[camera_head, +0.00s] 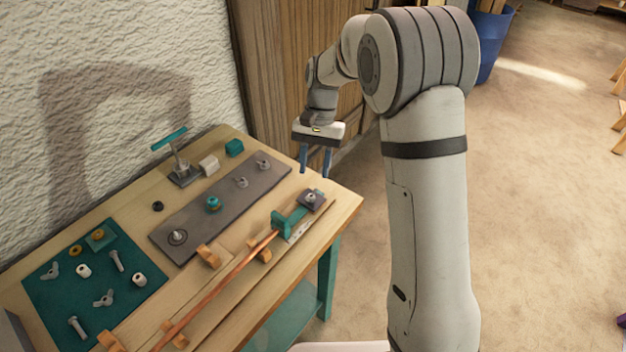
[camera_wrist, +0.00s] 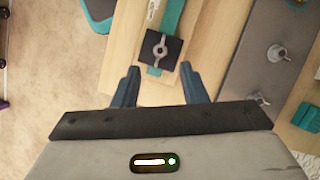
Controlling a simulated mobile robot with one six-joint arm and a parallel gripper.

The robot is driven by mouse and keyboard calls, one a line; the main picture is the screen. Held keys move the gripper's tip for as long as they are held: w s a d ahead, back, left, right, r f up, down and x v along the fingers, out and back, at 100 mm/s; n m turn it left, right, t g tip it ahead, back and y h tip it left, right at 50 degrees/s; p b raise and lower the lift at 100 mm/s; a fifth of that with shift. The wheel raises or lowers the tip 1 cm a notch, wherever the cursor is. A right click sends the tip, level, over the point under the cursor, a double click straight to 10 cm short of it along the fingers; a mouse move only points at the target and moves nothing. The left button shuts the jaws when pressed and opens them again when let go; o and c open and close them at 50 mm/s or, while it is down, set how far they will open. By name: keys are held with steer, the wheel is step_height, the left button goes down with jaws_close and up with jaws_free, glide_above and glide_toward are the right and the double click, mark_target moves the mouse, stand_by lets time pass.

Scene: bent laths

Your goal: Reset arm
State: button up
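My gripper (camera_head: 315,160) hangs fingers down above the right end of the wooden workbench (camera_head: 345,203). Its two blue fingers are spread apart with nothing between them, as the wrist view (camera_wrist: 158,88) also shows. Below it is a dark square clamp plate with a wing nut (camera_head: 311,200), at the end of a teal block (camera_head: 284,221). The plate also shows ahead of the fingers in the wrist view (camera_wrist: 160,50). A copper-coloured lath (camera_head: 222,285) runs from the teal block towards the lower left, along several wooden pegs.
A grey metal plate (camera_head: 222,206) with several knobs and wing nuts lies along the bench. A teal mat (camera_head: 62,290) holds loose hardware. A teal-handled clamp (camera_head: 178,165) stands at the back. A blue bin (camera_head: 493,45) stands on the floor; floor right of my arm is mostly clear.

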steer(key=shift+v, duration=0.8)
steer(key=s+d+r+n+t, duration=0.1)
steer(key=s+d+r+t, duration=0.2)
steer(key=s+d+r, duration=0.6)
steer(key=s+d+n+t, duration=0.1)
steer(key=s+d+t, duration=0.1)
steer(key=s, duration=0.5)
steer(key=s+d+f+n+t+h, duration=0.1)
steer(key=s+d+t, duration=0.1)
steer(key=s, duration=0.5)
steer(key=shift+d+f, duration=0.25)
steer(key=shift+d, duration=0.15)
